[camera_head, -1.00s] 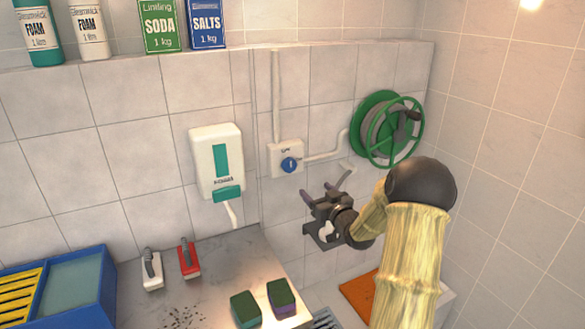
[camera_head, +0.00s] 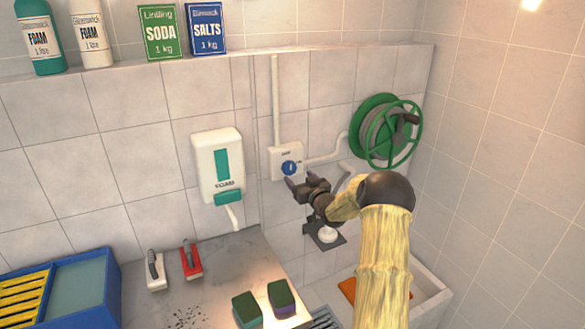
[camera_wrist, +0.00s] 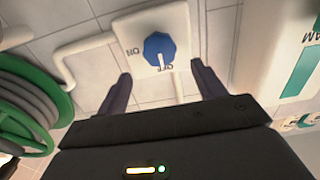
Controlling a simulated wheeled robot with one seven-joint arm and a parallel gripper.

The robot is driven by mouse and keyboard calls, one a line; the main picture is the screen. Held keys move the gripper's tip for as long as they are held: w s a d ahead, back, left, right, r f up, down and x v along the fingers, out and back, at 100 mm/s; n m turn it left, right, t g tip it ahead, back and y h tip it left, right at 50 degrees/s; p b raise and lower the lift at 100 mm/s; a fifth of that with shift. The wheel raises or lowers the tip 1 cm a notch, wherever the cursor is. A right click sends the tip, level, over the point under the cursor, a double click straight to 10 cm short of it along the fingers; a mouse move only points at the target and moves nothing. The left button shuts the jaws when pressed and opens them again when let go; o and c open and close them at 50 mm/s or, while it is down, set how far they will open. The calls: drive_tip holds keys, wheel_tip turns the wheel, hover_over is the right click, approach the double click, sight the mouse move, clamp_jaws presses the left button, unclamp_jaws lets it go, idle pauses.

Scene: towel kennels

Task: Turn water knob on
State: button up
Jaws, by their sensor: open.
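The blue water knob (camera_head: 290,167) sits on a white wall box (camera_head: 277,160) below a vertical pipe. In the wrist view the knob (camera_wrist: 159,49) shows a white pointer line toward the lettering "OFF", with "ON" printed to its left. My gripper (camera_head: 303,184) is open and empty, just below and to the right of the knob in the head view. In the wrist view its two dark fingers (camera_wrist: 158,82) stand apart, with the knob beyond and between them. They do not appear to touch it.
A green hose reel (camera_head: 387,133) hangs right of the box, joined by a pipe. A white foam dispenser (camera_head: 218,165) hangs to the left. Below are a counter (camera_head: 222,265) with brushes and sponges, and a basin (camera_head: 432,290). A shelf above holds bottles and boxes.

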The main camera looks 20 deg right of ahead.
sight(291, 169)
drive_tip(key=shift+w+a+p, duration=0.15)
drive_tip(key=shift+w+p, duration=0.85)
drive_tip(key=shift+w, duration=2.2)
drive_tip(key=c, duration=1)
